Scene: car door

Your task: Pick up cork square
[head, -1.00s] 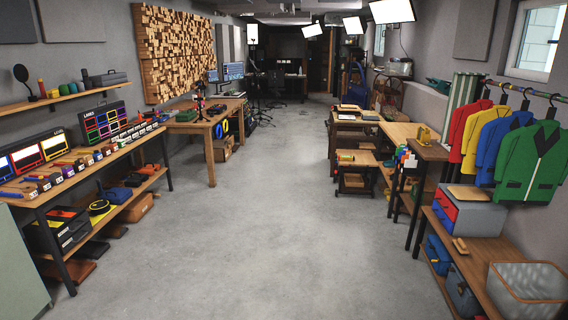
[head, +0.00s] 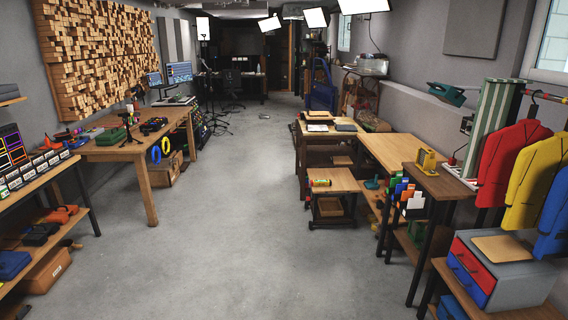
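A flat tan square (head: 503,249) lies on top of a grey box with red and blue drawers (head: 508,272) at the lower right. It looks like the cork square, but its texture is too small to be sure. Neither of my grippers shows in the head view.
Jackets (head: 508,158) hang on a rail above the grey box. A narrow side table (head: 440,184) carries a yellow item, with a wheeled cart (head: 335,180) further back. A wooden workbench (head: 130,150) stands on the left. The grey floor (head: 220,250) between is clear.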

